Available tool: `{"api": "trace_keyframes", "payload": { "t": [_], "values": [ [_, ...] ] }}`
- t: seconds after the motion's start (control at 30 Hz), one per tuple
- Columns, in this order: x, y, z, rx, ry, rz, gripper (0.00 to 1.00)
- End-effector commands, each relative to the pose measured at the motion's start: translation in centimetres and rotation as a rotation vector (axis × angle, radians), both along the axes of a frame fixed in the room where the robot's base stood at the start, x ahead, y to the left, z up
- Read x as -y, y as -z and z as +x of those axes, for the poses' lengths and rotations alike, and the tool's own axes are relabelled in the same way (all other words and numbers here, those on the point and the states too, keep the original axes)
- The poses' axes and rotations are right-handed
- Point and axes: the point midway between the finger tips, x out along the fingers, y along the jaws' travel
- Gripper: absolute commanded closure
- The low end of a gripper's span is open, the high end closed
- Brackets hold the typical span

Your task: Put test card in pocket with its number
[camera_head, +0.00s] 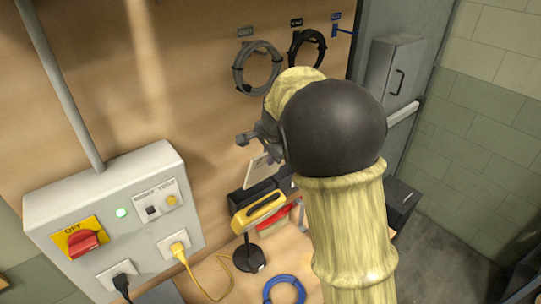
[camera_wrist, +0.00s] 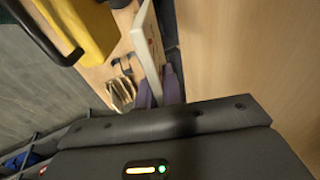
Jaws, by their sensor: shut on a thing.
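The test card (camera_head: 262,168) is a pale, thin plate below my gripper, in front of the wooden back panel. In the wrist view the card (camera_wrist: 147,38) is seen nearly edge-on. My gripper (camera_wrist: 160,92) shows there as two purple fingers shut on the card's near end. In the head view my dark, round arm joint covers most of the gripper. The card's number cannot be read. No numbered pocket can be made out clearly in either view.
A yellow-topped instrument (camera_head: 258,211) and a black box (camera_head: 240,197) stand below the card. A red item (camera_head: 275,222) lies beside them. A grey switch box (camera_head: 115,220) is at left. Cable coils (camera_head: 257,68) hang on the panel; a blue coil (camera_head: 284,289) lies on the bench.

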Motion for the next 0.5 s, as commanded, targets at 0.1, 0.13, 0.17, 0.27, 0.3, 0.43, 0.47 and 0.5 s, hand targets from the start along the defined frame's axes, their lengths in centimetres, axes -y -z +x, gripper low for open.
{"api": "trace_keyframes", "payload": {
  "t": [0.1, 0.13, 0.17, 0.27, 0.3, 0.43, 0.47, 0.5],
  "values": [
    [-0.2, 0.8, 0.2, 0.0, -0.002, 0.0, 1.0],
    [-0.3, 1.0, 0.2, 0.0, -0.002, 0.0, 1.0],
    [-0.3, 1.1, 0.2, 0.0, -0.002, 0.0, 1.0],
    [-0.2, 1.8, 0.5, 0.0, 0.001, 0.0, 1.0],
    [-0.2, 2.0, 0.6, 0.0, 0.003, 0.0, 1.0],
    [-0.1, 2.8, 0.8, 0.0, 0.007, 0.001, 1.0],
    [-0.1, 3.0, 0.9, 0.0, 0.009, 0.0, 1.0],
    [-0.1, 3.2, 1.0, 0.0, 0.009, 0.0, 1.0]
  ]
}}
